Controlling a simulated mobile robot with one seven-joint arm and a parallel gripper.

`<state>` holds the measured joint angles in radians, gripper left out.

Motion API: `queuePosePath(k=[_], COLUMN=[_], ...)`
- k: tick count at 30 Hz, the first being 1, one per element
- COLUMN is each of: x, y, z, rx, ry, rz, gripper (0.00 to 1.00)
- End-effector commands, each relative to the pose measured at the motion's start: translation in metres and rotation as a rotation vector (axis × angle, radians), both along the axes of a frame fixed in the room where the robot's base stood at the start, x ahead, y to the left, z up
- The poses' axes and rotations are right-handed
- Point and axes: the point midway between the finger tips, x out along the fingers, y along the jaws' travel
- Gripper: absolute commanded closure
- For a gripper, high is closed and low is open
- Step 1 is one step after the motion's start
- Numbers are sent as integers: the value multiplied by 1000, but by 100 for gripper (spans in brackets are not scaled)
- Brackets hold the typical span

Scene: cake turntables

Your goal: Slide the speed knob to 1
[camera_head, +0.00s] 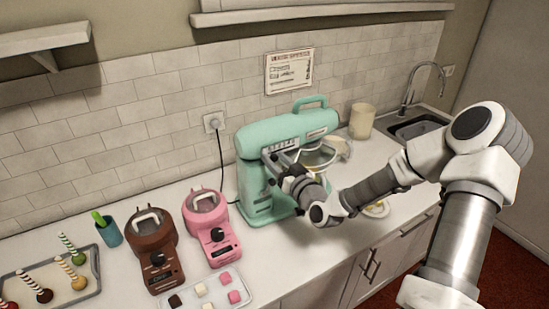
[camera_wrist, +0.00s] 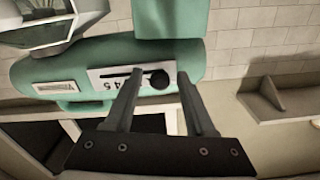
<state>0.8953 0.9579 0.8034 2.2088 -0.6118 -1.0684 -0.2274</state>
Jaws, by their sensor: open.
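The mint-green stand mixer (camera_head: 262,150) stands on the counter, and its body fills much of the wrist view (camera_wrist: 60,72). A white scale plate (camera_wrist: 100,84) on it carries a dark slot and numbers; I can make out a 4 and a 5, the others are unclear or hidden. The round black speed knob (camera_wrist: 159,79) sits at the right end of the slot in the wrist view. My gripper (camera_wrist: 160,84) is open, with its fingertips to either side of the knob; I cannot tell whether they touch it. In the head view my gripper (camera_head: 275,164) hides the knob.
A pink melter (camera_head: 212,228) and a brown one (camera_head: 153,250) stand left of the mixer. A beige canister (camera_head: 362,121) and a sink (camera_head: 415,128) are to its right. The mixer's bowl (camera_head: 316,158) is close to my wrist. A wall shelf (camera_wrist: 290,103) shows in the wrist view.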

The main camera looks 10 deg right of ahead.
Motion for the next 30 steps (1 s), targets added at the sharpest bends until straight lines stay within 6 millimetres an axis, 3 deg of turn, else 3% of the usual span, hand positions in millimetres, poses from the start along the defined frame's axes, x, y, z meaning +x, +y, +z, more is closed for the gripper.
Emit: queuePosePath(k=[6,16,30], x=[0,0,0], y=[0,0,0], z=[0,0,0], rx=[0,0,0], ry=[0,0,0], rz=[0,0,0], gripper=[45,100,100])
